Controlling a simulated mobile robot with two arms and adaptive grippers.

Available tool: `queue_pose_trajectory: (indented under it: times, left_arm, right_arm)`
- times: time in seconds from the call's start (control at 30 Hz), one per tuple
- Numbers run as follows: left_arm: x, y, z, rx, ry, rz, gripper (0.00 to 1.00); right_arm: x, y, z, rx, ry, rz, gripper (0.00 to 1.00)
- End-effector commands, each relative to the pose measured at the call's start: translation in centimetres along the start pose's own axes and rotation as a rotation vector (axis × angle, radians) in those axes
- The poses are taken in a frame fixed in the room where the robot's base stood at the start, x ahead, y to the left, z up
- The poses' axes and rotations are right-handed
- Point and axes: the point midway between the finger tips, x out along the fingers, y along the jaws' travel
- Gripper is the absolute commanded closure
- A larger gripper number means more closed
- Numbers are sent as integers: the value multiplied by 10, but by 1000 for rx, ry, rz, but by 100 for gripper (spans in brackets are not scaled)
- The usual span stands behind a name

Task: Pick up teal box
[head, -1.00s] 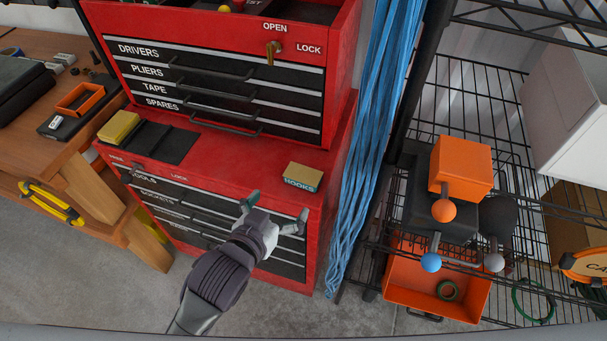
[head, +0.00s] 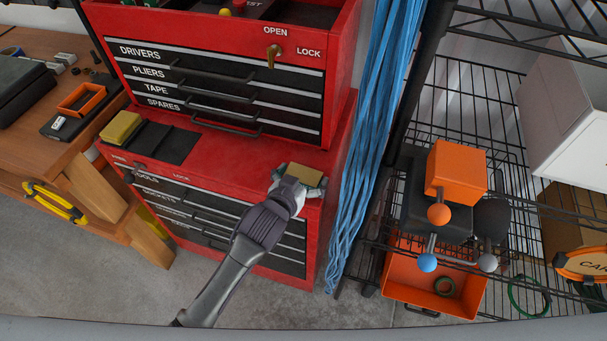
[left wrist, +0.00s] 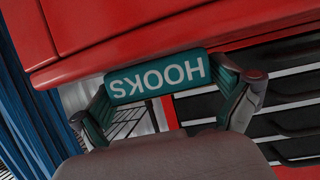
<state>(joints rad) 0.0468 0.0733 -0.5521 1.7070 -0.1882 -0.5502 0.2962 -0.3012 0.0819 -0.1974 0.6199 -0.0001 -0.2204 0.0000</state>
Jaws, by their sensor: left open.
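The teal box (left wrist: 156,77) shows its teal front with "HOOKS" upside down in the left wrist view. In the head view its tan top (head: 306,172) shows on the right end of the red lower chest's top, its front mostly hidden by my gripper. My left gripper (head: 298,186) is open at the box's front. In the left wrist view its fingers (left wrist: 165,92) stand one at each end of the box; I cannot tell whether they touch it. My right gripper is not in view.
The red tool chest (head: 250,140) rises behind the ledge. A yellow box (head: 121,127) and a dark mat (head: 166,144) lie on the ledge's left. Blue strands (head: 362,150) hang just right of the chest. A wire shelf with an orange box (head: 456,171) stands at right.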

Motion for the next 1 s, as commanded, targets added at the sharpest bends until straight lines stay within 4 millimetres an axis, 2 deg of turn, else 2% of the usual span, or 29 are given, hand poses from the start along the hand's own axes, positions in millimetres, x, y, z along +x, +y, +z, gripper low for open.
queue_pose_trajectory:
  times: [0.23, 0.5, 0.77, 0.87, 1.0]
  left_arm:
    - [1, 0, 1, 0, -1, 0, 2]
    - [1, 0, 1, 0, -1, 0, 47]
    - [0, 0, -2, 0, 0, 0, 47]
    - [-4, 0, -12, -1, 3, 0, 47]
    - [-14, 0, -37, 0, 6, 0, 47]
  right_arm:
    - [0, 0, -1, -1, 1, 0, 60]
    - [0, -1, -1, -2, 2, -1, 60]
    - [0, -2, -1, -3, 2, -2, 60]
    - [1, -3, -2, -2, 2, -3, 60]
    - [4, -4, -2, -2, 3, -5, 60]
